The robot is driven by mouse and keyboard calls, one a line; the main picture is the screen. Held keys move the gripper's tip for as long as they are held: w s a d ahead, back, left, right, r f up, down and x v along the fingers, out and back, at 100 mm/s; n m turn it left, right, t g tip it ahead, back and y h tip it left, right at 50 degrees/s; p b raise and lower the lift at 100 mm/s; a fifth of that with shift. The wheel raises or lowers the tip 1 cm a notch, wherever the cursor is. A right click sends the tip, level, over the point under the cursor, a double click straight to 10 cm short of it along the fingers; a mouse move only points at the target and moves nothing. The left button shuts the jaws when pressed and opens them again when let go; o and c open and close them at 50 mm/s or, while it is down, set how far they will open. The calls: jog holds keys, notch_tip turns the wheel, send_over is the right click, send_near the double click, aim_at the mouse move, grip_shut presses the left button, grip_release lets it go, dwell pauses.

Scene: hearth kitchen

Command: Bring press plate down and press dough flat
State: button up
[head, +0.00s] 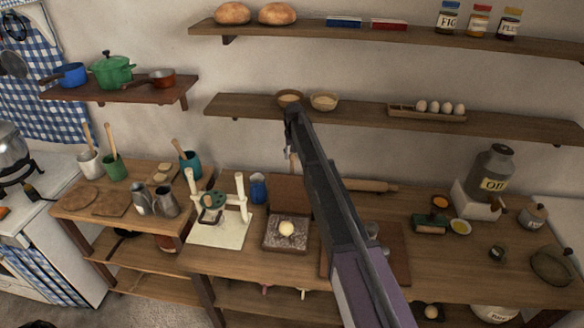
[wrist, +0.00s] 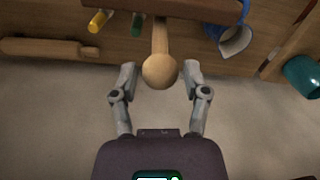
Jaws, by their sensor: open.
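The press has a speckled base (head: 272,246) with a pale dough ball (head: 286,229) on it. Its brown press plate (head: 289,192) stands upright at the back of the base, raised off the dough. A wooden handle (head: 294,164) rises from the plate. The handle's round knob (wrist: 160,71) shows in the wrist view. My gripper (wrist: 160,75) is open, with one finger on each side of the knob and gaps on both sides. In the head view, my gripper (head: 288,150) is small and partly hidden by my arm, by the handle's top.
A blue jug (head: 259,188) stands left of the press plate, beside a cream stand (head: 221,231). A rolling pin (head: 368,186) lies at the back right. A shelf with two bowls (head: 323,102) runs above. My arm covers part of a board (head: 396,250) on the right.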

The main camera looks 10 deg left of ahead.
aim_at(292, 162)
jog(key=shift+f+b, duration=1.55)
jog(key=shift+f, duration=0.3)
jog(key=shift+a, duration=0.1)
grip_shut()
